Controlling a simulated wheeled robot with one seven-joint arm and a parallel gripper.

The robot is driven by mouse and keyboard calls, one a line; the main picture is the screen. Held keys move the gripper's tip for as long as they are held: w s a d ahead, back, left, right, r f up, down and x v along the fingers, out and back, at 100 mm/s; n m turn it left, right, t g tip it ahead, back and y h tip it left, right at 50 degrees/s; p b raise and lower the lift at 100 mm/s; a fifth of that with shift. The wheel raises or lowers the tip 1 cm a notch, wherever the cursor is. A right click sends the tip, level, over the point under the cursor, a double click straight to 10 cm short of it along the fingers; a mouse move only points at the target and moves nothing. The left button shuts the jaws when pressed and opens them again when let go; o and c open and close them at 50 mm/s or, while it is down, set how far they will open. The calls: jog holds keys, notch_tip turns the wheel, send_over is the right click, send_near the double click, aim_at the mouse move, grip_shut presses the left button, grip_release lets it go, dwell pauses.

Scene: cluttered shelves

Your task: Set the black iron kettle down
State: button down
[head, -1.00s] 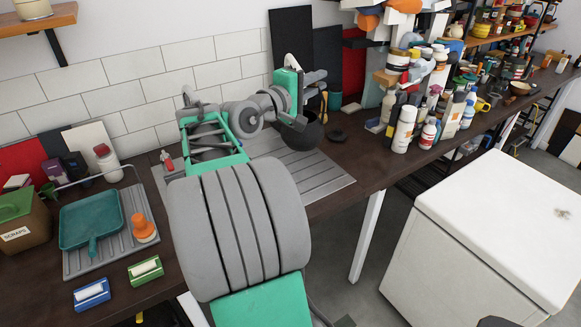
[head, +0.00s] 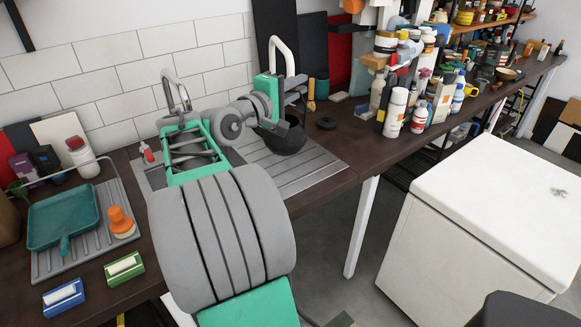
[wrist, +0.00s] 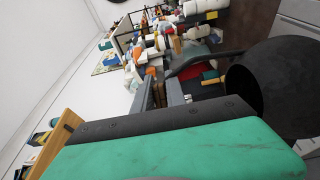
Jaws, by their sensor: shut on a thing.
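The black iron kettle (head: 285,142) is a round dark pot over the grey ribbed drainboard in the head view. Its rounded body (wrist: 280,90) fills the right of the wrist view, with a dark handle bar running from it towards the fingers. My gripper (head: 281,124) is shut on the kettle at its handle, above the body. In the wrist view the fingers (wrist: 163,92) point away over the green wrist housing. My arm hides part of the kettle's left side. I cannot tell whether its base touches the drainboard.
The ribbed drainboard (head: 318,172) has bare room right of and in front of the kettle. A small black disc (head: 326,123) lies behind it to the right. Bottles (head: 396,112) crowd the counter further right. A tap (head: 174,90) stands left.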

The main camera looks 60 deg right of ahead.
jog(key=w+d+f, duration=0.3)
jog(key=d+f, duration=1)
jog(key=f, duration=0.1)
jog(key=shift+d+f, duration=0.2)
jog(key=shift+d, duration=0.1)
jog(key=shift+w+f, duration=0.1)
jog(key=shift+f, duration=0.05)
